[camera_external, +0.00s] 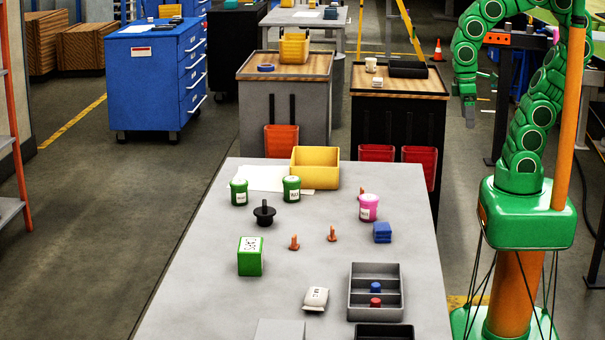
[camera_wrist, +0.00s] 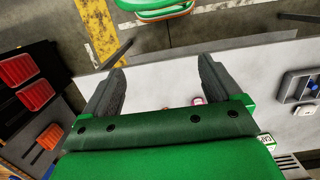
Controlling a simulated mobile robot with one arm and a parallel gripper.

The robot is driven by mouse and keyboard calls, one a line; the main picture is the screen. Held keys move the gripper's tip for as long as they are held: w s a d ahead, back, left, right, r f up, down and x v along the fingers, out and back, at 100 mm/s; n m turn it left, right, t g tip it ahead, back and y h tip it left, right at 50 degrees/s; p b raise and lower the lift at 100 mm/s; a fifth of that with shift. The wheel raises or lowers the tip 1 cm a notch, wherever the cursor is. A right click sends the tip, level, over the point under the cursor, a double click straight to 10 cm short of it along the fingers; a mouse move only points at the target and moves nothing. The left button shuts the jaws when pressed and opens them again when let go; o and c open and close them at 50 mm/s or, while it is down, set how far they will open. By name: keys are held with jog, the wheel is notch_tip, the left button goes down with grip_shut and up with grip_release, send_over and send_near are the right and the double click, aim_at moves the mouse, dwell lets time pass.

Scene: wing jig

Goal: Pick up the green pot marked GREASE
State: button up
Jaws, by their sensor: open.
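Two green pots with white labels stand upright near the far left of the grey table (camera_external: 215,290): a left pot (camera_external: 239,192) and a right pot (camera_external: 291,189). The label writing is too small to tell which says GREASE. My gripper (camera_external: 468,112) hangs beyond the table's right side, well away from both pots. In the wrist view my gripper (camera_wrist: 158,88) is open, with nothing between its fingers. No green pot can be made out in that view.
Near the pots are a yellow bin (camera_external: 315,168), a black knobbed part (camera_external: 264,214) and a green box (camera_external: 250,256). A pink pot (camera_external: 368,207), blue blocks (camera_external: 382,232) and a grey divided tray (camera_external: 375,292) stand right. Cabinets stand behind the table.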

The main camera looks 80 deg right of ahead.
jog(key=w+d+t+h, duration=0.1)
jog(key=w+d+t, duration=0.35)
jog(key=w, duration=1.25)
jog(key=w+d+n+t+h, duration=0.1)
jog(key=w+d+t, duration=0.35)
jog(key=w, duration=1.25)
jog(key=w+d+t+h, duration=0.15)
jog(key=w+d, duration=0.45)
jog(key=w, duration=1.1)
jog(key=w+a+f+n+t+y, duration=0.25)
jog(key=w+f, duration=0.25)
jog(key=w, duration=0.4)
jog(key=n+y, duration=0.4)
jog(key=y, duration=0.5)
send_near(234, 187)
jog(key=shift+g, duration=0.4)
jog(key=w, duration=0.4)
jog(key=shift+w+f, duration=0.3)
jog(key=shift+w, duration=0.1)
jog(key=shift+s+a+f+n+y, duration=0.15)
jog(key=shift+a+f+n+y, duration=0.2)
jog(key=shift+f, duration=0.4)
jog(key=shift+x, duration=2.45)
jog(key=shift+f, duration=0.1)
